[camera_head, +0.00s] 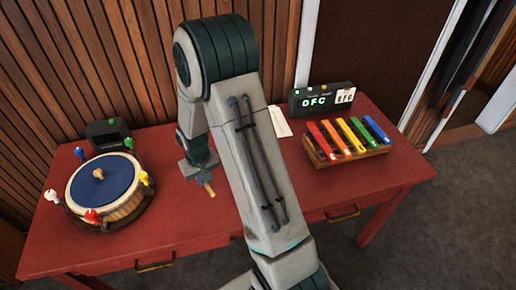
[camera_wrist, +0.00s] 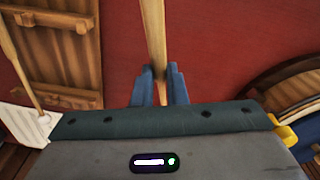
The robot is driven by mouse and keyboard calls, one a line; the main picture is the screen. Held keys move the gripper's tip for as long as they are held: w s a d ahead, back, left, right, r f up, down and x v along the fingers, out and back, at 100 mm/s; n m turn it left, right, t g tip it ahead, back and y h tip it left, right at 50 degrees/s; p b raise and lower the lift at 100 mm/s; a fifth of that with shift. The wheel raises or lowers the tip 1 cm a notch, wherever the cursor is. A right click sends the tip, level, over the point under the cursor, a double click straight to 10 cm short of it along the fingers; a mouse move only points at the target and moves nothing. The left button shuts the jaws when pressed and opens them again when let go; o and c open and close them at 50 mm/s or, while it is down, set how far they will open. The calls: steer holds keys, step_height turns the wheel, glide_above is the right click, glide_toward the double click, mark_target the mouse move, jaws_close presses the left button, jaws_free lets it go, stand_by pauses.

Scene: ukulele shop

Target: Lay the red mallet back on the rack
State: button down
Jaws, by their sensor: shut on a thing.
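My gripper (camera_head: 205,180) is shut on a pale wooden stick, low over the table's middle. In the wrist view the two blue fingers (camera_wrist: 160,88) hold this wooden handle (camera_wrist: 157,40) between them. The handle runs up out of the picture. No red head shows on it, so its colour cannot be told. My arm hides that area in the head view.
A blue-topped drum (camera_head: 85,180) with coloured pegs stands at the left, its rim (camera_wrist: 290,85) near my gripper's right in the wrist view. Coloured bars (camera_head: 343,140) on a wooden frame, a display box (camera_head: 315,101) and a white card (camera_head: 279,121) stand right on the red table (camera_head: 395,175).

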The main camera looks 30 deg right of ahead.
steer(key=s+d+r+m+t+h+b, duration=0.15)
steer(key=d+m+t+b, duration=0.25)
steer(key=d+b, duration=0.7)
steer(key=d+f+b, duration=0.1)
steer(key=f, duration=0.1)
steer(key=d+f+b, duration=0.1)
steer(key=f, duration=0.1)
steer(key=d+f+b, duration=0.1)
steer(key=f, duration=0.1)
steer(key=shift+w+f+b, duration=0.25)
steer(key=shift+b, duration=0.05)
steer(key=c, duration=1.4)
jaws_free()
steer(key=shift+o, duration=0.2)
steer(key=shift+r, duration=0.15)
steer(key=p+v, duration=0.2)
steer(key=v, duration=1.1)
steer(key=shift+a+r, duration=0.15)
steer(key=shift+r, duration=0.15)
